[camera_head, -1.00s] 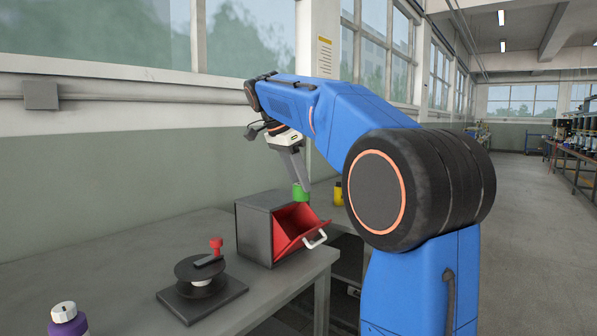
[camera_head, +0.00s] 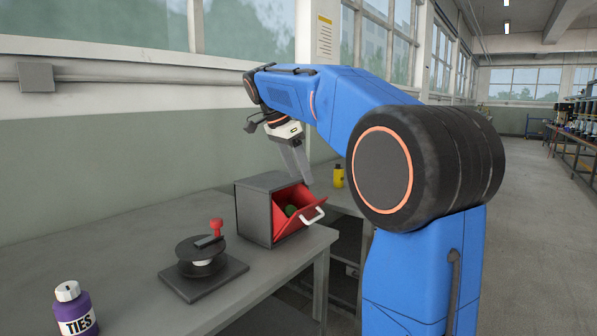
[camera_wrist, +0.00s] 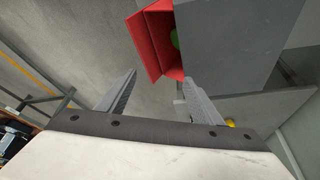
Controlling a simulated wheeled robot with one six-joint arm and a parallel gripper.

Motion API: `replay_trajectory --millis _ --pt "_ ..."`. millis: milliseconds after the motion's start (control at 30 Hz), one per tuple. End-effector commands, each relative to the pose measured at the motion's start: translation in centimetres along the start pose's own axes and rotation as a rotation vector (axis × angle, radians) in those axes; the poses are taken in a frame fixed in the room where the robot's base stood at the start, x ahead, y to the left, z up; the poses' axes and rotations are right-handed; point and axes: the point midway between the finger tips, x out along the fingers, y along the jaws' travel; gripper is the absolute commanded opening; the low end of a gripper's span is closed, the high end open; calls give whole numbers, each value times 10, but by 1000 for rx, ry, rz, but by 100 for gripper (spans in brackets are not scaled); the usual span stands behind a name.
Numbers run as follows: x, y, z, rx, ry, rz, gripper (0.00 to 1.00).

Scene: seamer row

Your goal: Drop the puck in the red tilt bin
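The green puck (camera_head: 290,210) lies inside the red tilt bin (camera_head: 307,214), partly hidden by the bin's front and side. The bin is tilted open from its grey housing, with a white handle on its front. In the wrist view a sliver of the puck (camera_wrist: 174,38) shows inside the red bin (camera_wrist: 150,45). My gripper (camera_head: 308,183) is above the bin's opening. In the wrist view its two fingers (camera_wrist: 158,88) are spread apart with nothing between them.
The grey housing (camera_head: 255,213) stands at the table's (camera_head: 130,287) right end. A black seamer with a red knob (camera_head: 203,262) and a purple TIES bottle (camera_head: 75,312) stand to its left. A yellow bottle (camera_head: 338,176) stands behind right.

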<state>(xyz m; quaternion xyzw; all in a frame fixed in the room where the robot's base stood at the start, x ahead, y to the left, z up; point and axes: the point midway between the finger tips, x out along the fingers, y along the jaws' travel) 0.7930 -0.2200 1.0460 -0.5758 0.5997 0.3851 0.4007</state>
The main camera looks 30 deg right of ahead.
Motion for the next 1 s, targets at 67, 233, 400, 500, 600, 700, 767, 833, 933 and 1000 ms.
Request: replay_trajectory --millis 67,233,400,500,600,700,767,833,933,1000 --pt "0 0 0 0 0 0 60" --pt "-4 0 0 0 0 0 60" --pt "-24 -1 0 -1 0 -2 60" --pt "-42 -2 0 -1 0 -2 60" --pt "-63 -1 0 0 0 -3 60" --pt "-82 -1 0 0 1 -3 60" --pt "-91 -1 0 0 0 -2 60" --pt "-100 -1 0 0 0 -2 60" --pt "-111 -1 0 -1 0 -2 60" --pt "-116 -1 0 -1 0 -1 60"
